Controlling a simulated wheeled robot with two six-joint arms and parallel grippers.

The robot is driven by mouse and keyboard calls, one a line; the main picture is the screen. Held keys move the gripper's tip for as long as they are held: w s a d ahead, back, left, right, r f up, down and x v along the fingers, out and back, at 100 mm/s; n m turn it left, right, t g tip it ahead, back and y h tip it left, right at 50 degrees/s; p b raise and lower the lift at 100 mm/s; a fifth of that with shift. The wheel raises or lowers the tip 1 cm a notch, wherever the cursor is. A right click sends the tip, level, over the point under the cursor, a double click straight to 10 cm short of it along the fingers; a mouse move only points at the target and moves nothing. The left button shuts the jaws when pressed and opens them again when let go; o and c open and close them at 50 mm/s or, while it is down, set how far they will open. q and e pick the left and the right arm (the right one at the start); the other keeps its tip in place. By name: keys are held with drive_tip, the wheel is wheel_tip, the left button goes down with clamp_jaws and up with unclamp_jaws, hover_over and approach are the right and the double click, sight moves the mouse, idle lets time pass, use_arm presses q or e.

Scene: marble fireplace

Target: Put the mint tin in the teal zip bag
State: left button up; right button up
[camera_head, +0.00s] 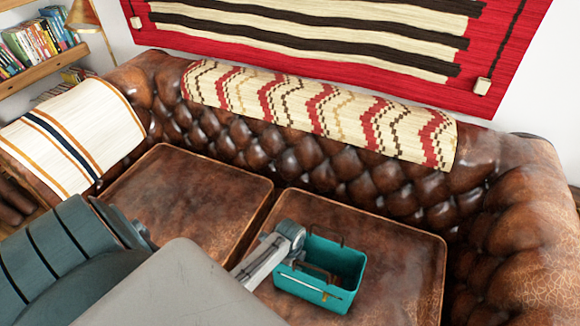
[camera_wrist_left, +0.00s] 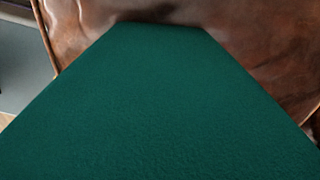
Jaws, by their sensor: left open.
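The teal zip bag (camera_head: 317,292) stands open at the top on the right sofa cushion, with dark handle loops and a pale zip along its front. My left arm reaches in from the lower left. Its left gripper (camera_head: 288,238) is open at the left rim of the bag; its fingertips are not clearly seen. In the left wrist view a flat dark green surface (camera_wrist_left: 160,100) fills most of the picture, very close; I cannot tell if it is the bag. I cannot make out the mint tin. My right gripper is not in view.
A brown leather sofa (camera_head: 360,185) has a tufted back behind the bag and an arm at the right. The left cushion (camera_head: 185,195) is bare. A patterned blanket (camera_head: 320,112) lies over the back, a striped one (camera_head: 72,135) over the left arm.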

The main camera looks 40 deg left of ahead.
use_arm(q)
wheel_tip(320, 180, up, 26)
drive_tip(key=p, duration=1.6)
drive_tip(key=shift+f+p, duration=0.25)
drive_tip(key=shift+p, duration=0.15)
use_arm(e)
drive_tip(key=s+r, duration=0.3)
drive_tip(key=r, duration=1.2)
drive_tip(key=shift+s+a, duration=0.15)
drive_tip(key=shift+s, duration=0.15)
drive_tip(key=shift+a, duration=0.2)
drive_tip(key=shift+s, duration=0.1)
